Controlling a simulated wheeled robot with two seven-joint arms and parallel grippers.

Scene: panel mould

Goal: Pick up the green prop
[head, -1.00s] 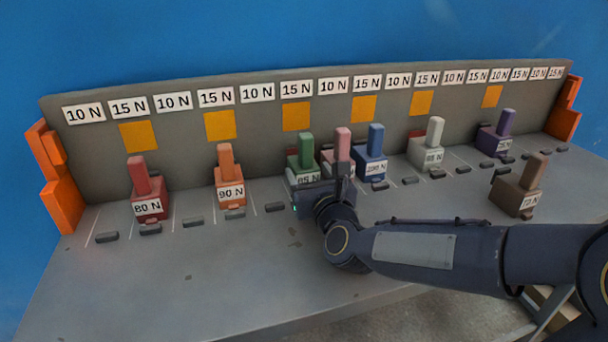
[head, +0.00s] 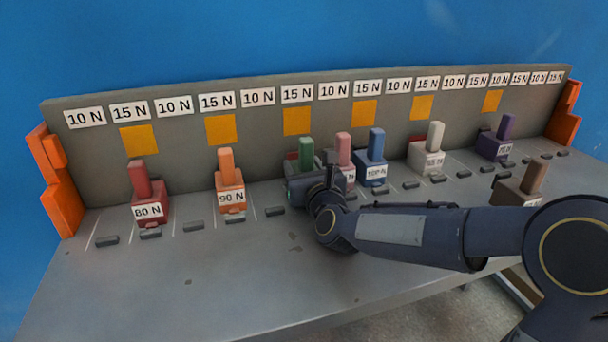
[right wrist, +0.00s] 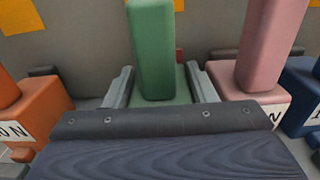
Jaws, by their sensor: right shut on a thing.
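The green prop (head: 306,153) stands upright on the bench near the back panel, left of the pink prop. It also shows in the right wrist view (right wrist: 154,50), its post rising from a wider base. My right gripper (head: 305,178) is at the front of the green prop. In the right wrist view its two fingers (right wrist: 158,88) lie on either side of the base and are shut on it. The arm hides the lower front of the prop and its label in the head view. My left gripper is not in view.
The pink prop (head: 344,150) is close on the right, with the blue prop (head: 376,155) beyond it. The orange prop (head: 229,180) stands to the left. The panel (head: 85,150) with force labels is behind. The bench front (head: 200,280) is clear.

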